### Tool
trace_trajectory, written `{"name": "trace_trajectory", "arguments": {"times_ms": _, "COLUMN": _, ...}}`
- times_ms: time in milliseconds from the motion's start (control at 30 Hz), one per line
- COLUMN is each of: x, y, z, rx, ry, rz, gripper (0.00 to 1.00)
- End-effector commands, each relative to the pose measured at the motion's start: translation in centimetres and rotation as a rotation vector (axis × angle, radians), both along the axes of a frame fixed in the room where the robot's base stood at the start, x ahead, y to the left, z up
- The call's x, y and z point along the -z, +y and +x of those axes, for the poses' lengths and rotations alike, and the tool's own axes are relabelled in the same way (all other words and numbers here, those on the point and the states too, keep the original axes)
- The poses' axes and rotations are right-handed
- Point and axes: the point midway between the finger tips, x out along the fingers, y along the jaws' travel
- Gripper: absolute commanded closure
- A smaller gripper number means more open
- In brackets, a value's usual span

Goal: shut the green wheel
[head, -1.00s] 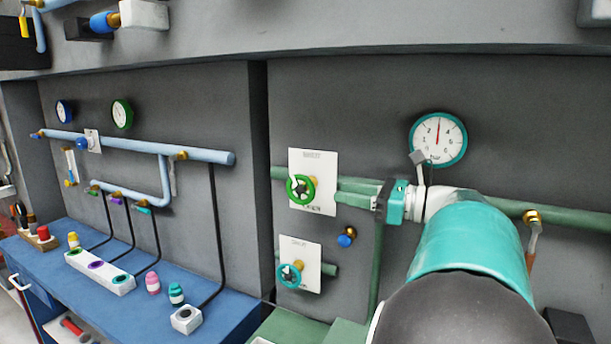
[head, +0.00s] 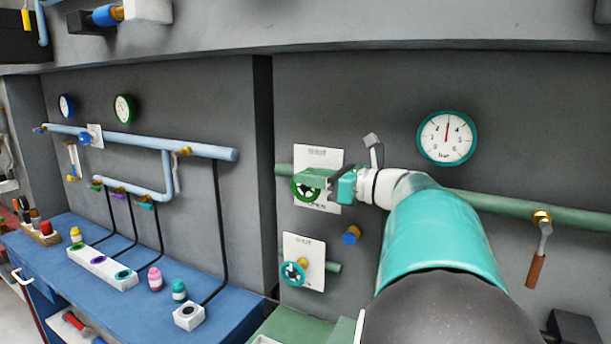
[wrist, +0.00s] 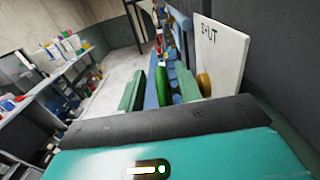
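The green wheel (head: 305,193) is mounted on a white plate (head: 330,156) on the grey wall, with a green pipe running behind it. My gripper (head: 320,182) reaches in from the right, and its green fingers cover the wheel's upper right part. In the wrist view the two green fingers (wrist: 158,88) stand apart, with the wheel (wrist: 162,84) edge-on between them. A gap shows between the left finger and the wheel; whether the right finger touches it I cannot tell. The plate also shows at right in the wrist view (wrist: 222,55), with a brass hub (wrist: 204,85) near it.
A teal wheel (head: 292,274) on a second white plate (head: 312,248) sits below. A brass and blue knob (head: 352,235) sticks out below my gripper. A gauge (head: 447,138) hangs above right. The blue bench (head: 225,315) stands at left.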

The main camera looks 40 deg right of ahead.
Motion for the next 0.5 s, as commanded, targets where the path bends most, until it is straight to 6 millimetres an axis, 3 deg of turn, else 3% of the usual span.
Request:
{"name": "trace_trajectory", "arguments": {"times_ms": 200, "x": 0.0, "y": 0.4, "z": 1.7, "rx": 0.002, "ry": -0.001, "rz": 0.0, "gripper": 0.65}}
{"name": "trace_trajectory", "arguments": {"times_ms": 467, "x": 0.0, "y": 0.5, "z": 1.8, "rx": 0.002, "ry": -0.001, "rz": 0.0, "gripper": 0.65}}
{"name": "trace_trajectory", "arguments": {"times_ms": 500, "x": 0.0, "y": 0.5, "z": 1.8, "rx": 0.002, "ry": -0.001, "rz": 0.0, "gripper": 0.73}}
